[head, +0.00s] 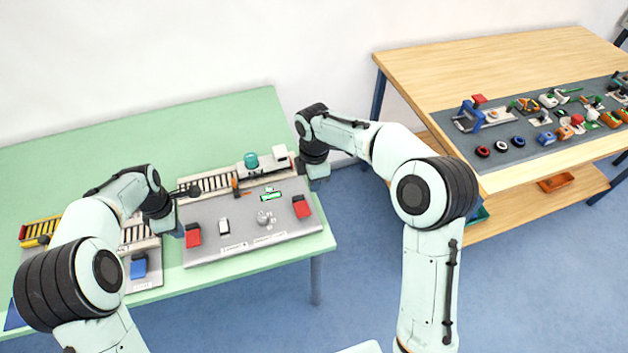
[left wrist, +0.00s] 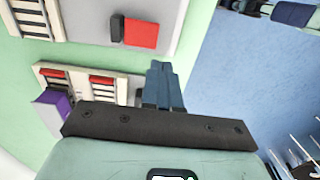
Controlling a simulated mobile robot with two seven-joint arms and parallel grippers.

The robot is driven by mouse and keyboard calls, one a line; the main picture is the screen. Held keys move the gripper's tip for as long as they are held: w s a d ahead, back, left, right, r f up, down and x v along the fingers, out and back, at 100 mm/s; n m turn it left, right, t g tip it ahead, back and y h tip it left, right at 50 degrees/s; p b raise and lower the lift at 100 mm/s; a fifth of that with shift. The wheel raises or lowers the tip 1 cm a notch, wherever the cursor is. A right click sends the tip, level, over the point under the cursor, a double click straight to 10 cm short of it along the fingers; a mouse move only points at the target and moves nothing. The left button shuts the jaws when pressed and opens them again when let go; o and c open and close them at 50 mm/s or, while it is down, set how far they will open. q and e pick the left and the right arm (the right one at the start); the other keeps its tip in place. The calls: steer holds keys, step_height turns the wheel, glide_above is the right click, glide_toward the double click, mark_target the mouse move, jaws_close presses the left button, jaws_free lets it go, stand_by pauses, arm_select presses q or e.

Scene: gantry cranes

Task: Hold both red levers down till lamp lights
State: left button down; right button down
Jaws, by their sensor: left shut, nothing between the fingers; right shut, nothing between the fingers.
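Two red levers sit on a grey control panel (head: 235,250): the left lever (head: 193,236) near its left front corner, the right lever (head: 301,208) near its right edge. My left gripper (head: 177,231) is shut and empty just left of the left lever. In the left wrist view its blue fingers (left wrist: 163,82) are together, with a gap between them and a red block (left wrist: 141,33). My right gripper (head: 318,171) is shut and empty, beyond the panel's right back corner and apart from the right lever. A teal dome (head: 251,160) stands behind the panel; I cannot tell whether it is the lamp.
The panel also has a white switch (head: 224,227), a grey knob (head: 263,217) and a bright green bar (head: 271,196). A blue block (head: 138,268) lies on another panel at left. The green table (head: 90,140) is clear at the back. A wooden table (head: 440,80) with several parts stands right.

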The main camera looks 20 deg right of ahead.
arm_select(q)
steer(key=r, duration=0.5)
steer(key=shift+a+r, duration=0.3)
steer(key=shift+a, duration=0.1)
arm_select(e)
steer(key=shift+a+r, duration=0.1)
steer(key=shift+a, duration=0.3)
arm_select(q)
steer(key=shift+s+f, duration=0.1)
arm_select(e)
steer(key=shift+s, duration=0.1)
